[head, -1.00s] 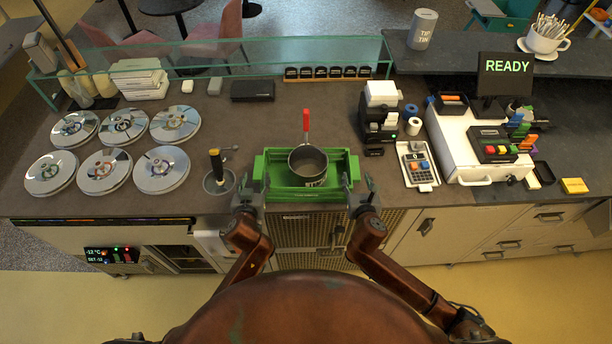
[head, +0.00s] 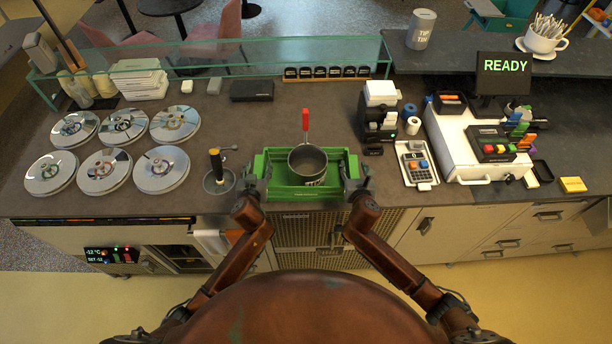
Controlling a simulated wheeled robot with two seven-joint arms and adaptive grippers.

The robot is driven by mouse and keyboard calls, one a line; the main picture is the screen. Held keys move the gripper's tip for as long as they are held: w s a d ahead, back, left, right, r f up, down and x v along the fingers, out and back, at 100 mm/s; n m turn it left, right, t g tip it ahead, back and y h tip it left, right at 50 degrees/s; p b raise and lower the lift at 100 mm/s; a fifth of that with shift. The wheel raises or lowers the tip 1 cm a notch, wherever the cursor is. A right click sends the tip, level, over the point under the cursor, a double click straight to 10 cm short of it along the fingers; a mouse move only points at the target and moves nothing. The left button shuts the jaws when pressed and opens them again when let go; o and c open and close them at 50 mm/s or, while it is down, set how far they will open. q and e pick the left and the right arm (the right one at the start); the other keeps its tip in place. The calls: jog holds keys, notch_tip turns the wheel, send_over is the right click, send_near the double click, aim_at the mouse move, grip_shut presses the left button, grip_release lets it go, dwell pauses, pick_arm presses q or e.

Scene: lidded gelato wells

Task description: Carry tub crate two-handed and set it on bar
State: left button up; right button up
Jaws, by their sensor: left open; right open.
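The green tub crate (head: 283,196) sits on the dark bar top (head: 240,130), close to its front edge. A round dark metal tub (head: 308,162) stands inside it, with a red-handled tool (head: 306,120) pointing to the back. My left gripper (head: 256,184) is open at the crate's left end. My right gripper (head: 357,183) is open at the crate's right end. Both look very near or over the end walls; I cannot tell whether the fingers touch them.
Several round metal well lids (head: 103,171) lie to the left. A small bowl with a black-and-yellow handled scoop (head: 216,172) stands just left of the crate. A black printer (head: 376,118), keypad (head: 417,165) and white cash drawer (head: 462,150) stand to the right. A glass guard (head: 210,55) runs behind.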

pick_arm(q)
jog(key=shift+c, duration=0.2)
pick_arm(e)
jog(key=shift+c, duration=0.2)
pick_arm(q)
grip_shut()
pick_arm(e)
grip_shut()
